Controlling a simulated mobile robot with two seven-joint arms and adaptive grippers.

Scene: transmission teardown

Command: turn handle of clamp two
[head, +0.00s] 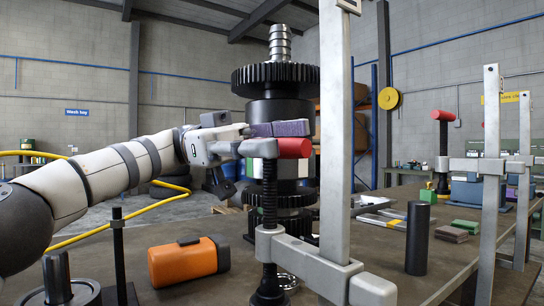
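The nearest clamp (336,130) has a tall grey bar and a lower arm holding a dark vertical screw. Its red handle (294,147) lies across the top of the screw. My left gripper (262,140) comes in from the left and is at this handle, covering its left part. One grey finger part overlaps the handle; whether the fingers press on it is hidden. A second clamp (490,150) stands at the right with its own red handle (428,115), untouched. No label shows which clamp is number two. My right gripper is not in view.
A dark gear stack (276,80) with a ribbed metal top stands just behind the near clamp's handle. An orange-and-black object (182,262) lies at the front left.

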